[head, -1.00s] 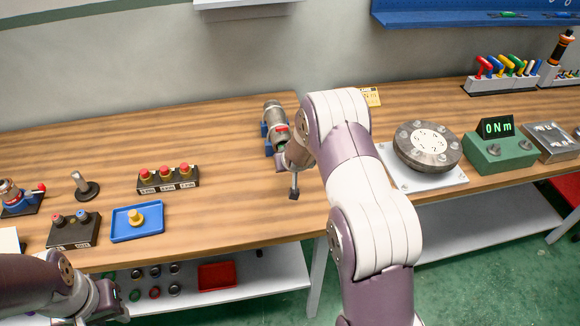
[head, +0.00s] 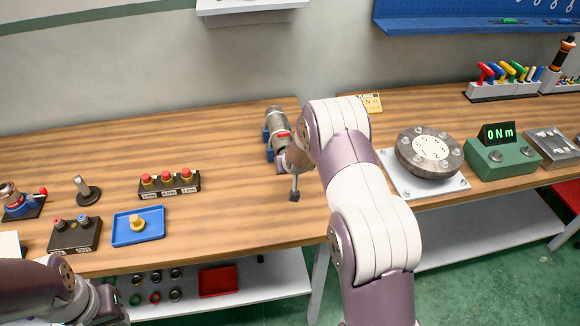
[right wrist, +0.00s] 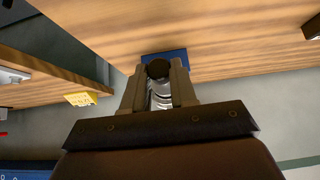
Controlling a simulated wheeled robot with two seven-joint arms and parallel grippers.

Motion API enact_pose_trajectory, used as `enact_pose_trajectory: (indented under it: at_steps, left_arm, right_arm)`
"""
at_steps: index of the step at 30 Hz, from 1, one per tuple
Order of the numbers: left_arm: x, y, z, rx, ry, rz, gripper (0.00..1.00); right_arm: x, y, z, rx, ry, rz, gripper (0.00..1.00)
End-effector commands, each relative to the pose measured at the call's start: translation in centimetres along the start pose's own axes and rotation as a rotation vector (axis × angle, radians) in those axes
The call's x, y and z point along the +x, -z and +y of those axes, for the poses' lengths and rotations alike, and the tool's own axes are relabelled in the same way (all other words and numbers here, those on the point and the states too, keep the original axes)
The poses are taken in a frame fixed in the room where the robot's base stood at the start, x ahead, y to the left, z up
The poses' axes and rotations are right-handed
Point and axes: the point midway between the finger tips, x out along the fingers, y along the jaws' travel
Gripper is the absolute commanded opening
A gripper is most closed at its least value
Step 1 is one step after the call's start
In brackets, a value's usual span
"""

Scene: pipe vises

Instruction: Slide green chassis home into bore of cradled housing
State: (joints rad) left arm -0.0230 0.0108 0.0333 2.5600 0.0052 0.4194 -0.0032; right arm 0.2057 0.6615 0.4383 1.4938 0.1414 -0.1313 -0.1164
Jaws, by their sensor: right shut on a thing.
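The cradled housing (head: 278,119) is a grey metal cylinder with a red mark near its front end. It lies in a blue cradle (head: 267,143) at the back edge of the bench; the blue also shows in the right wrist view (right wrist: 178,55). My right gripper (head: 285,161) is at the housing's near end, shut on a part largely hidden by gripper and arm. In the right wrist view, a dark round end and a silvery ridged body show between its fingers (right wrist: 158,85). Green on the chassis is not clearly visible. My left gripper (head: 112,305) is at the lower left, its jaws unclear.
A three-button box (head: 169,185), a blue tray (head: 138,227) with a yellow knob, a dark switch box (head: 75,235) and a small post (head: 86,190) stand left. A round dial plate (head: 429,153) and a green 0 Nm meter (head: 498,147) stand right.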

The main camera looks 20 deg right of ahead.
Motion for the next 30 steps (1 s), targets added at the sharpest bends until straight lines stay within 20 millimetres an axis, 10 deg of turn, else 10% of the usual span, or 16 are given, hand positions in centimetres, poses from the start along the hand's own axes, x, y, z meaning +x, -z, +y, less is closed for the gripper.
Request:
enact_pose_trajectory:
  at_steps: [28, 29, 30]
  left_arm:
    - [-2.9, 0.3, 0.0, 0.000, 0.000, 0.000, 0.36]
    - [-2.7, 0.3, 0.0, 0.000, 0.000, 0.000, 0.36]
    - [-2.7, 0.3, 0.0, 0.000, 0.000, 0.000, 0.36]
  right_arm:
    - [2.2, 3.1, 0.0, 0.000, 0.000, 0.002, 0.00]
    - [2.2, 3.0, 0.0, 0.000, 0.000, 0.002, 0.37]
    - [2.3, 3.0, 0.0, 0.000, 0.000, 0.002, 0.50]
